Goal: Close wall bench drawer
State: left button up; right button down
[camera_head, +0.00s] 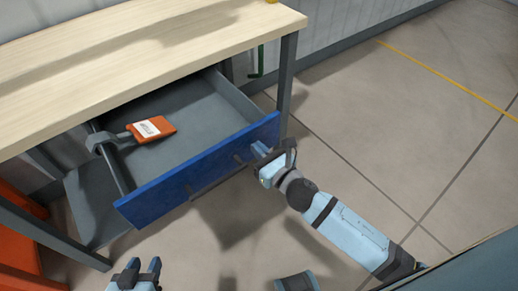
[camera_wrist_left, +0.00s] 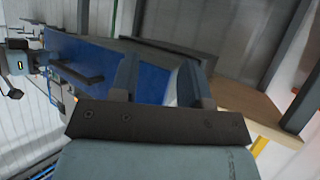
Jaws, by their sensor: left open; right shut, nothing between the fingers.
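The wall bench drawer is pulled out, its grey inside showing below the wooden bench top (camera_head: 150,50). Its blue front (camera_head: 170,190) carries a dark bar handle (camera_head: 215,182). My right gripper (camera_head: 259,149) is shut and empty at the right end of the blue front, right of the handle; whether it touches the front is unclear. My left gripper (camera_head: 137,272) is open and empty at the bottom edge, in front of the drawer's left part. In the left wrist view, the blue front (camera_wrist_left: 155,84) and handle (camera_wrist_left: 82,72) show beyond the open fingers (camera_wrist_left: 158,85).
An orange box with a white label (camera_head: 152,129) lies in the drawer, with a grey tool-like object (camera_head: 101,141) near its left side. A dark bench leg (camera_head: 287,75) stands at the right. Orange panels are at lower left. The tiled floor on the right is clear.

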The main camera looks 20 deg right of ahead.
pick_arm(q)
jog(key=shift+r, duration=0.1)
pick_arm(e)
jog(key=x, duration=1.8)
jog(key=shift+w+a, duration=0.1)
jog(key=shift+w, duration=0.3)
jog(key=b, duration=0.3)
send_over(204, 103)
jog(key=s, duration=0.1)
jog(key=shift+s+f, duration=0.1)
jog(key=shift+w, duration=0.65)
pick_arm(q)
jog(key=shift+d+f, duration=0.2)
jog(key=shift+d, duration=0.15)
pick_arm(e)
jog(key=shift+r, duration=0.4)
